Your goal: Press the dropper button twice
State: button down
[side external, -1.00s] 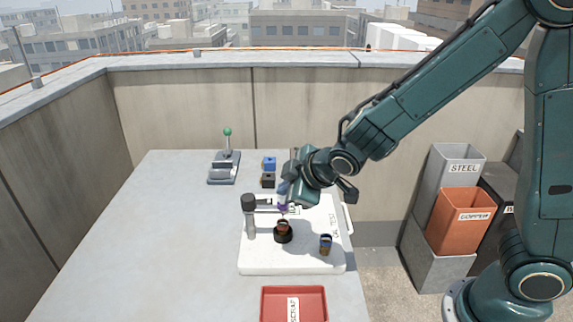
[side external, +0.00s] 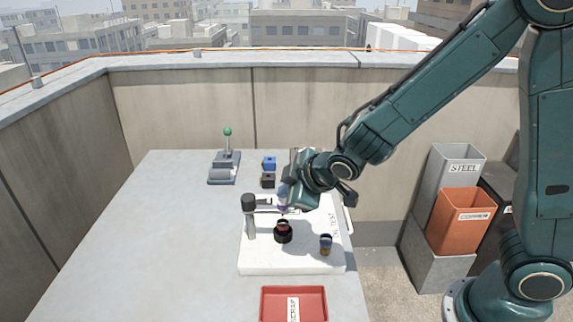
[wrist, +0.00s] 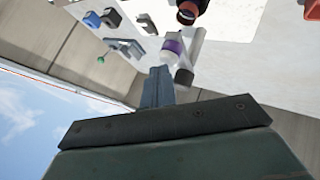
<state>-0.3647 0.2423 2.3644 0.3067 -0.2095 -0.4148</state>
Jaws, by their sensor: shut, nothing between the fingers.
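The dropper (wrist: 172,47), white with a purple band, is held by the grey stand's arm. In the side view its purple lower part (side external: 283,209) shows just above a dark round cup (side external: 283,231) with a reddish inside. The stand (side external: 250,222) has a black top and rises from the white board. My gripper (side external: 284,192) is shut and empty, pointing down at the dropper's top. In the wrist view its blue-grey fingers (wrist: 159,82) end right by the dropper. The button itself is hidden, so I cannot tell whether they touch it.
On the white board (side external: 262,262) a small blue and yellow cup (side external: 326,244) stands to the right. A red tray (side external: 293,304) lies at the front. Blue and dark blocks (side external: 268,172) and a green-knobbed lever (side external: 226,160) stand behind. The table's left side is clear.

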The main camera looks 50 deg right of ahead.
dwell(0.4)
jog(key=shift+r, duration=1)
jog(key=shift+r, duration=0.15)
jog(key=shift+r, duration=2.35)
dwell(0.9)
notch_tip(320, 180, up, 4)
jog(key=shift+f, duration=0.1)
dwell(0.3)
jog(key=shift+f, duration=0.15)
jog(key=shift+f, duration=4.3)
